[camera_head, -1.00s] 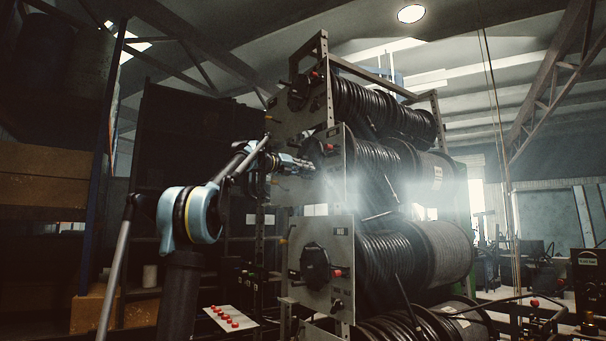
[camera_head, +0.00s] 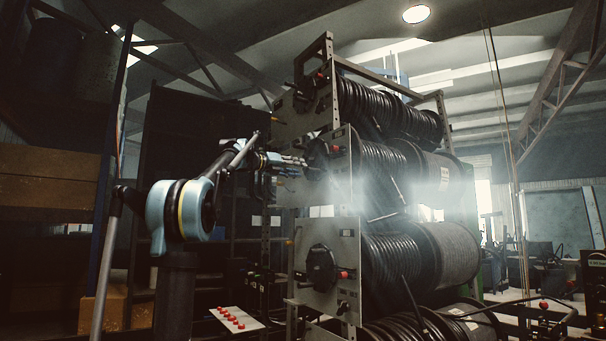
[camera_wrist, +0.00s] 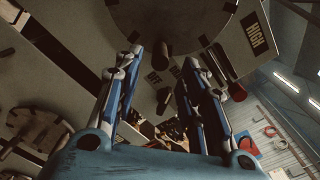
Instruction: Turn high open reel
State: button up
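The hose reel rack shows a middle reel with a dark round disc (camera_head: 318,155) on its grey plate. In the wrist view this disc (camera_wrist: 155,18) fills the top, with a short dark peg (camera_wrist: 160,55) on its lower part. The plate carries a "HIGH" label (camera_wrist: 254,33) and an "OFF" label (camera_wrist: 153,77). My gripper (camera_head: 304,161) is close in front of the middle disc, left of its red knob (camera_head: 337,150). In the wrist view my gripper (camera_wrist: 165,58) has its fingers apart, with the peg between their tips. I cannot tell whether they touch it.
A lower reel with its own black disc (camera_head: 321,266) and an upper reel (camera_head: 390,108) share the rack. A panel with red buttons (camera_head: 236,319) lies below my arm. In the wrist view a dark handle (camera_wrist: 215,60) is by the right finger.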

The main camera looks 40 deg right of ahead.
jog(key=shift+w+a, duration=0.2)
jog(key=shift+a, duration=0.9)
jog(key=shift+w+a, duration=0.15)
jog(key=shift+a, duration=0.9)
jog(key=shift+f, duration=0.1)
jog(key=s+a+f+m+t+y, duration=0.1)
jog(key=s+a+f+m+y, duration=0.2)
jog(key=a+f, duration=0.8)
jog(key=a+f+m+t+y, duration=0.25)
jog(key=a+f+m, duration=0.45)
jog(key=f, duration=0.7)
jog(key=s+a+f+m+t+y, duration=0.1)
jog(key=s+a+f+m+y, duration=0.15)
jog(key=a+f, duration=0.9)
jog(key=s+a+f+m+y, duration=0.3)
jog(key=s+a+f, duration=0.2)
jog(key=f, duration=0.8)
jog(key=s+a+f+m+y, duration=0.3)
jog(key=s+a+f, duration=0.3)
jog(key=a+f, duration=0.6)
jog(key=s+a+f+m+y, duration=0.3)
jog(key=s+a+f+m, duration=0.2)
jog(key=f, duration=0.9)
jog(key=a, duration=0.3)
jog(key=shift+s+a+f+y, duration=0.25)
jog(key=shift+a+y, duration=0.05)
jog(key=shift+y, duration=0.1)
jog(key=shift+m, duration=0.25)
jog(key=shift+c, duration=0.6)
